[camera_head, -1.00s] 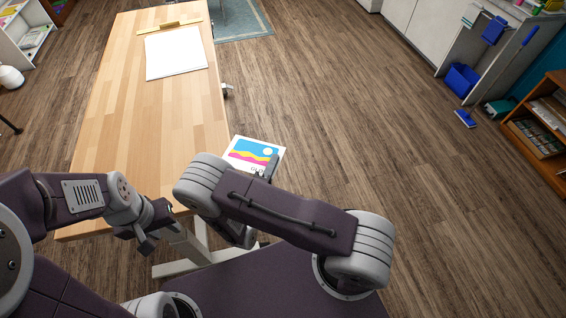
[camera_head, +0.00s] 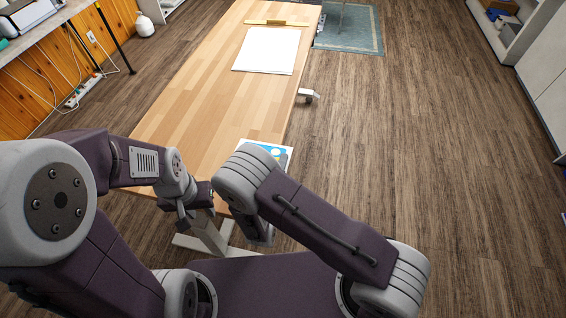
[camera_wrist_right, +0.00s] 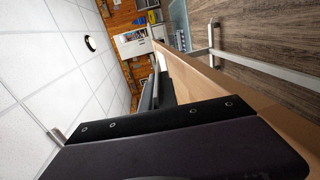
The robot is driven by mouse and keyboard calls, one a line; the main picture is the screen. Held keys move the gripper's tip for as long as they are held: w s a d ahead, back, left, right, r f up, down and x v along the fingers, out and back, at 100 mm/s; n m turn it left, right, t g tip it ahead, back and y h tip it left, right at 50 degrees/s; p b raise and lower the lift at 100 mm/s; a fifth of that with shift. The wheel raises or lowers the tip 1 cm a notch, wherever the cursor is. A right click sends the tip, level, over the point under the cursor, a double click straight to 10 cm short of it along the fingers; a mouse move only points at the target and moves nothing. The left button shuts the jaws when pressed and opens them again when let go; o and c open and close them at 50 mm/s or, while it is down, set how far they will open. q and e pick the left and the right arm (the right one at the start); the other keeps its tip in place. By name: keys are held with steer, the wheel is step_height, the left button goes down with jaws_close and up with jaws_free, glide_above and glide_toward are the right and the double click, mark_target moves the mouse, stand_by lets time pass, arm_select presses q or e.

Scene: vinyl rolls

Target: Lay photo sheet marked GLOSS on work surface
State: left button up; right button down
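A photo sheet (camera_head: 284,153) with a white border and a blue and yellow picture shows in the head view, mostly hidden behind my right arm. It is above the near right part of the wooden work surface (camera_head: 205,100); any GLOSS marking is not readable. My right gripper is hidden behind its arm in the head view. In the right wrist view its dark fingers (camera_wrist_right: 157,88) are close together, and the sheet moves with them. My left gripper (camera_head: 192,214) is empty with its fingers apart, by the near edge of the work surface.
A blank white sheet (camera_head: 267,51) lies at the far end of the work surface, with a brass-coloured bar (camera_head: 276,22) just beyond it. The middle of the surface is clear. A side bench (camera_head: 38,30) stands at left, and open floor lies at right.

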steer(key=shift+s+f+b, duration=0.1)
steer(key=shift+f+b, duration=0.25)
steer(key=shift+f, duration=0.2)
step_height(320, 180, down, 6)
steer(key=b, duration=0.6)
steer(key=shift+a+f, duration=0.15)
steer(key=shift+f, duration=0.1)
steer(key=c, duration=1.6)
jaws_free()
steer(key=shift+s+d, duration=0.2)
steer(key=shift+d, duration=0.15)
steer(key=shift+a+b, duration=0.1)
steer(key=shift+b, duration=0.2)
